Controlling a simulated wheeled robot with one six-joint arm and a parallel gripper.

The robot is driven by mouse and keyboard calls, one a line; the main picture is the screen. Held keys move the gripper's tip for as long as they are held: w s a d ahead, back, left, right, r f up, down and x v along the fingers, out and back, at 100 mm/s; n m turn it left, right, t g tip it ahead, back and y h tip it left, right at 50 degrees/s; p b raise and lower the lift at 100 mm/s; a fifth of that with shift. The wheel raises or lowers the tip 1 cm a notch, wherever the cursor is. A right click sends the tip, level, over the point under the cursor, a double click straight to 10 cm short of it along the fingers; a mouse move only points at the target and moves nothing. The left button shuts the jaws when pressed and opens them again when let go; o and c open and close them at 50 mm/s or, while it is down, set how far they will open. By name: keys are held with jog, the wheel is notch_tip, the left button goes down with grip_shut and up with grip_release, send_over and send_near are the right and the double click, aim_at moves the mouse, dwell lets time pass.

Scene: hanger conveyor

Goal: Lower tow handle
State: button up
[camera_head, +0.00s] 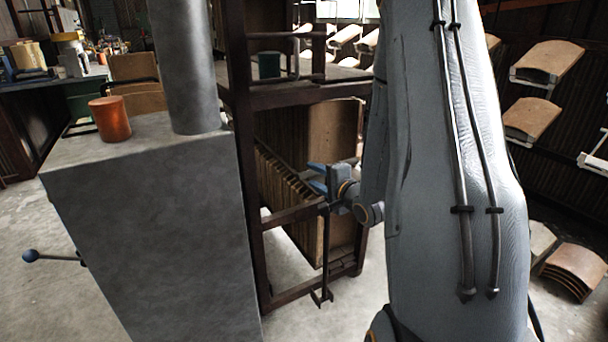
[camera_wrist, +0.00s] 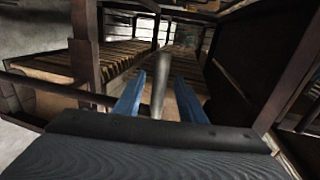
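A dark metal cart (camera_head: 248,200) with stacked wooden panels (camera_head: 335,140) stands in the middle of the head view. A thin upright bar, apparently its tow handle (camera_head: 325,255), stands at the cart's front, with a small crosspiece low down. My gripper (camera_head: 318,178) is at the upper end of this bar, with its blue fingers pointing left toward the cart. In the wrist view, my gripper (camera_wrist: 159,78) is open, its blue fingers on both sides of a grey round bar (camera_wrist: 160,85). Gaps show between bar and fingers. Whether this bar is the handle I cannot tell.
A large grey block with a column (camera_head: 150,220) stands left of the cart, with an orange cup (camera_head: 110,118) on top. Curved wooden seats (camera_head: 548,62) hang at right. Concrete floor (camera_head: 300,318) is bare in front of the cart.

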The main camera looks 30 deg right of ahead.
jog(key=w+f, duration=0.1)
jog(key=w, duration=0.5)
jog(key=shift+w+a, duration=0.15)
jog(key=shift+f, duration=0.1)
grip_shut()
